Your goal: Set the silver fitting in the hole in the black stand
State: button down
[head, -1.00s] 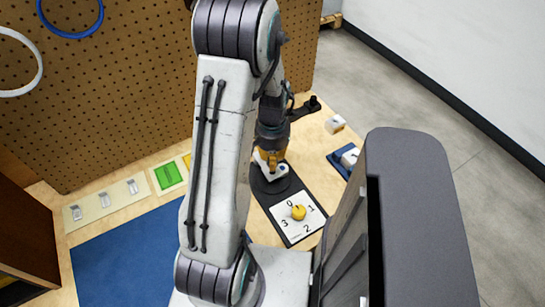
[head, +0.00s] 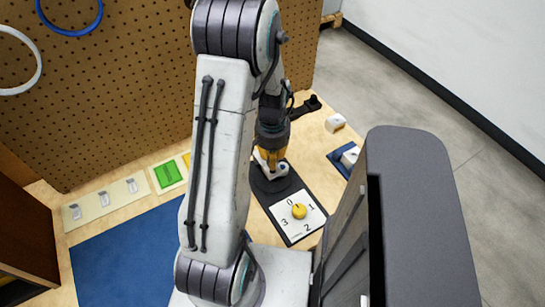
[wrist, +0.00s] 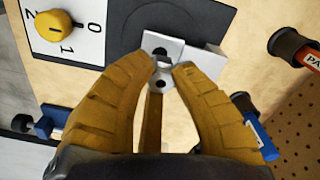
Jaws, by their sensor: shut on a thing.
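The silver fitting (wrist: 162,46) is a pale bracket with dark round holes and a boxy side part. It sits between the fingertips of my gripper (wrist: 170,66) in the wrist view, and my gripper is shut on it. In the head view the fitting (head: 282,169) shows just below my yellow fingers (head: 268,160), over the round end of a black base (head: 262,186). The wrist view shows this dark base (wrist: 205,16) behind the fitting. I cannot tell whether the fitting touches it. No open hole in the black base is visible; the fitting and fingers cover part of it.
A white dial plate (head: 289,228) with a yellow knob (head: 298,211) is at the near end of the black base. A pale block (head: 335,123) and a blue holder (head: 338,165) are to the right. A dark part (head: 313,104) is behind. A blue mat (head: 125,255) lies left.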

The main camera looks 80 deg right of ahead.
jog(key=shift+f+b, duration=1.4)
jog(key=shift+b, duration=0.4)
dwell(3.2)
jog(key=shift+c, duration=2.3)
grip_release()
jog(key=shift+r+p, duration=2.6)
jog(key=shift+r, duration=0.95)
